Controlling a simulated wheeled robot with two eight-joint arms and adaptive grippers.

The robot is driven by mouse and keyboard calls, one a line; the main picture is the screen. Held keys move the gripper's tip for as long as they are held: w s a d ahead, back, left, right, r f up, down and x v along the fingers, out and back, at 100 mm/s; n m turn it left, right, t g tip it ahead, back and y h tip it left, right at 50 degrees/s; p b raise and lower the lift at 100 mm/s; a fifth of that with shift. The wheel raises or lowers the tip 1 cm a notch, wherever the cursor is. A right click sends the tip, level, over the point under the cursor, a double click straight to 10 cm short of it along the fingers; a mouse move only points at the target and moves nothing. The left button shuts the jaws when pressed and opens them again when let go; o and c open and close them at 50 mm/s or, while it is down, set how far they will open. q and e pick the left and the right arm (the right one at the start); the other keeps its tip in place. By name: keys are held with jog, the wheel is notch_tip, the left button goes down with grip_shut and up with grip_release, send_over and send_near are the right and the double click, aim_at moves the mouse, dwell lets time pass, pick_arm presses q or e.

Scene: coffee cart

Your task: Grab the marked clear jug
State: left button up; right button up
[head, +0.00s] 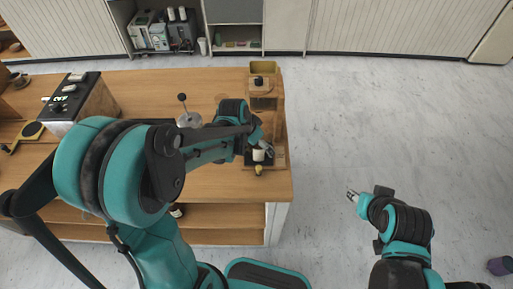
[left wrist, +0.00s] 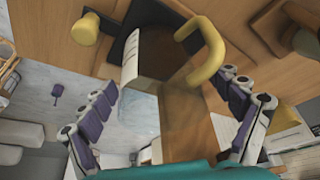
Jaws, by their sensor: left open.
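The clear jug (left wrist: 172,72) lies between the spread fingers of my left gripper (left wrist: 172,112) in the left wrist view. It has a thick yellow handle (left wrist: 214,47) and a white marked patch (left wrist: 131,55) on its side. In the head view my left gripper (head: 259,143) is above the right end of the wooden counter, close over the jug (head: 259,155), which is partly hidden by it. The left gripper is open, with its fingers on either side of the jug; contact cannot be made out. My right gripper (head: 352,195) is over the floor, away from the counter, with nothing visible in it.
A wooden stand (head: 263,85) is at the counter's back right corner. A small yellow knob (head: 258,170) is in front of the jug. A coffee machine (head: 77,101) stands at the left.

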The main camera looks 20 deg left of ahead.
pick_arm(q)
jog(key=shift+x, duration=1.25)
jog(key=shift+r, duration=0.1)
jog(key=c, duration=1.4)
jog(key=shift+r, duration=0.1)
